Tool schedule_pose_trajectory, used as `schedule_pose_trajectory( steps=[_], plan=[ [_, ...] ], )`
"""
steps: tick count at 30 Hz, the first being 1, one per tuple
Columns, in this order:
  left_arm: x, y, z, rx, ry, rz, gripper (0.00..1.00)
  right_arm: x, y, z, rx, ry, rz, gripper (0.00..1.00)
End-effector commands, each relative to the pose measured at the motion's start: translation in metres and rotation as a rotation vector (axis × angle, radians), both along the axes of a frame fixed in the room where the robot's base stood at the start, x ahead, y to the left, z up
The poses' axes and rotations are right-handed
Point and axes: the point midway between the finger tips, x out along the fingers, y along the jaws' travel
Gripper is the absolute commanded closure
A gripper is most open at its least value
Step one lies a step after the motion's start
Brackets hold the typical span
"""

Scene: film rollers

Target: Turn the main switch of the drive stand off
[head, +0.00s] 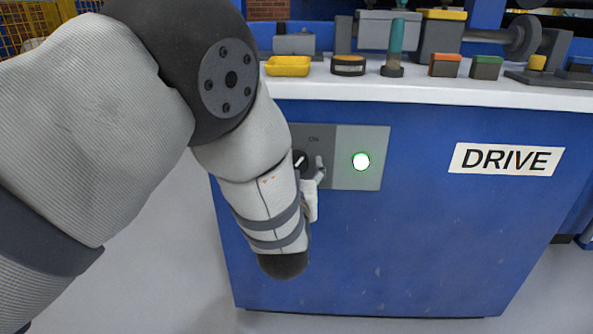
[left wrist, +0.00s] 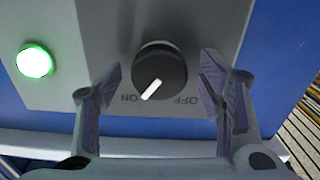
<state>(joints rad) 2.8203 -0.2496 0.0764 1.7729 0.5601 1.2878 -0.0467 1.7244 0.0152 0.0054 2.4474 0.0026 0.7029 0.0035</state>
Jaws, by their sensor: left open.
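The main switch is a round black knob (left wrist: 160,68) with a white pointer line, on a grey panel (head: 345,180) on the front of the blue drive stand (head: 430,240). In the left wrist view, seen upside down, the pointer aims at the ON label (left wrist: 130,98); the OFF label (left wrist: 186,100) is on the other side. A round green lamp (head: 361,161) beside the switch glows. My left gripper (left wrist: 161,66) is open, with one finger on each side of the knob and gaps visible. In the head view my arm partly hides the knob (head: 301,161) and gripper.
The white top (head: 430,92) of the stand overhangs the panel. On it are a yellow tray (head: 288,66), a teal-handled tool (head: 397,40) and several small boxes. A DRIVE label (head: 507,159) is at the right. Grey floor (head: 160,240) is clear at the left.

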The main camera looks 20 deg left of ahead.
Motion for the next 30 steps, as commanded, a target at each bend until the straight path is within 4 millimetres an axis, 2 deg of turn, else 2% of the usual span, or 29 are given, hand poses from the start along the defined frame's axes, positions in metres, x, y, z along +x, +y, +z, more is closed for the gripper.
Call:
schedule_pose_trajectory(
  steps=[5,11,20,30],
  plan=[
    [0.0,0.0,0.001,0.0,-0.001,0.0,0.4,0.0,0.0,0.001,0.0,0.0,0.0,0.6],
    [0.0,0.0,0.001,0.0,0.0,0.0,0.85,0.0,0.0,0.001,0.0,0.0,0.0,0.6],
    [-0.001,0.0,0.001,-0.022,-0.006,0.001,0.86,0.001,0.0,0.003,-0.001,-0.006,-0.001,0.6],
    [-0.001,0.0,0.004,-0.224,-0.065,0.001,0.86,0.008,-0.001,0.02,-0.003,-0.039,-0.003,0.6]
  ],
)
